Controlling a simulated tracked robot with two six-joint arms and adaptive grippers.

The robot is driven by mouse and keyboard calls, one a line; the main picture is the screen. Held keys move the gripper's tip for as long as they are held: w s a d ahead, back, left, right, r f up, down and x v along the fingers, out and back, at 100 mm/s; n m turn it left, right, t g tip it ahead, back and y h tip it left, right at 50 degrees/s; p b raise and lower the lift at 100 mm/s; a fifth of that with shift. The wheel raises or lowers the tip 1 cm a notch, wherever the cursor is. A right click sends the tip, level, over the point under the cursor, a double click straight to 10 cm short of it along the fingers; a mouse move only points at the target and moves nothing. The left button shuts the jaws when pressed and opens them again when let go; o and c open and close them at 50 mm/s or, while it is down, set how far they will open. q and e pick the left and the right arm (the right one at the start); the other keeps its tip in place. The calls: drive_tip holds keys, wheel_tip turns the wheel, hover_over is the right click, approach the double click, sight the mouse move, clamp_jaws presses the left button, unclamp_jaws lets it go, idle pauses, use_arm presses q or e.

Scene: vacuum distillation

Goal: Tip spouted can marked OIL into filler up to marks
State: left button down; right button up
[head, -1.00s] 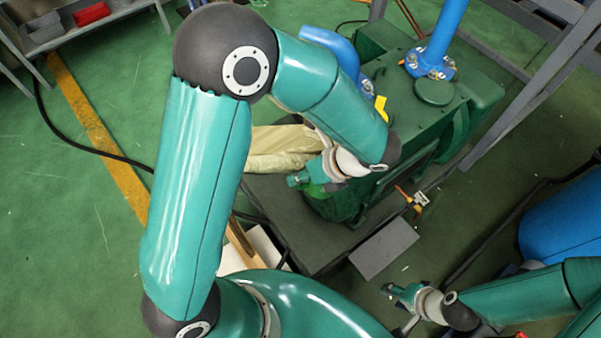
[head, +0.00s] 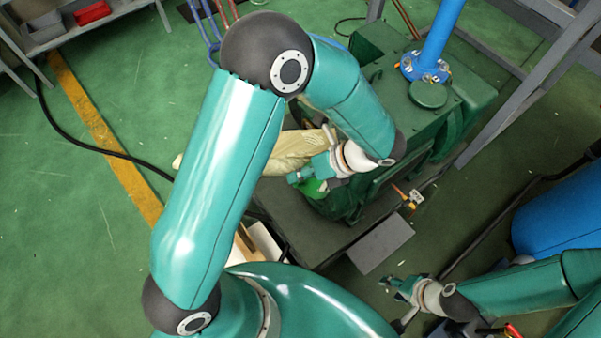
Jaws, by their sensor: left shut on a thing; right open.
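My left gripper (head: 303,178) is shut, low in front of the dark green pump (head: 378,45), on a bright green thing that appears to be the spouted can (head: 313,188). Only a small part of the can shows beside the fingers; its spout, the OIL marking and its tilt cannot be made out. The filler and its level marks cannot be made out, and my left arm covers part of the pump. My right gripper (head: 392,286) is open and empty, low at the right, apart from the pump.
A pale crumpled cloth or sack (head: 290,150) lies behind my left gripper. The pump stands on a dark plinth (head: 290,225), with a grey slab (head: 380,246) in front. A blue pipe (head: 442,30) rises from the pump. A blue drum (head: 560,220) stands at right; grey frame posts (head: 520,90) bound that side.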

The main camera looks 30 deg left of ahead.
use_arm(q)
drive_tip(key=shift+r, duration=0.1)
idle(0.3)
drive_tip(key=shift+w+a+r+g+p, duration=0.1)
drive_tip(key=shift+w+r+g+p, duration=0.15)
drive_tip(key=shift+r+p, duration=0.45)
drive_tip(key=shift+w+a+r+g+p, duration=0.15)
drive_tip(key=shift+r+g+p, duration=0.2)
drive_tip(key=shift+p, duration=0.6)
drive_tip(key=shift+r+y, duration=0.15)
drive_tip(key=shift+y, duration=0.15)
drive_tip(key=shift+w+d+r+m+g+p, duration=0.1)
drive_tip(key=shift+w+r+m+g+p, duration=0.1)
drive_tip(key=shift+r+p, duration=0.4)
drive_tip(key=shift+w+d+r+m+g+p, duration=0.15)
drive_tip(key=shift+r+p, duration=0.25)
drive_tip(key=shift+p, duration=0.4)
drive_tip(key=shift+w+d+r+m+g+y+p, duration=0.1)
drive_tip(key=shift+w+r+m+g+y+p, duration=0.15)
drive_tip(key=shift+r+p, duration=0.3)
drive_tip(key=shift+w+r+g+y+p, duration=0.1)
drive_tip(key=shift+w+r+y+p, duration=0.1)
drive_tip(key=shift+r+y+p, duration=0.25)
